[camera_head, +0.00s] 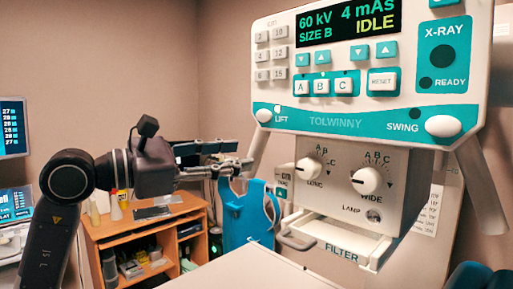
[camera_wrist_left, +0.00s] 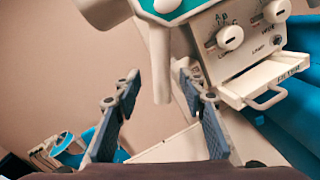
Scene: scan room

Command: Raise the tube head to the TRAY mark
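The tube head (camera_head: 360,120) fills the right of the head view, with a display reading 60 kV, 4 mAs, SIZE B and IDLE. Its front carries a LIFT button (camera_head: 264,115) and a SWING button (camera_head: 445,126). A pale handle (camera_head: 257,145) slants down from its left side; a pale bar also shows in the left wrist view (camera_wrist_left: 160,65). My left gripper (camera_head: 240,158) is open by this handle. In the wrist view its fingers (camera_wrist_left: 158,90) are spread either side of the bar; contact is unclear. A small scale label (camera_head: 283,180) is too small to read surely. My right gripper is out of view.
A FILTER drawer (camera_head: 345,240) juts out below the LONG and WIDE knobs. A pale tabletop (camera_head: 250,270) lies beneath. A blue apron (camera_head: 245,215) hangs behind my left gripper.

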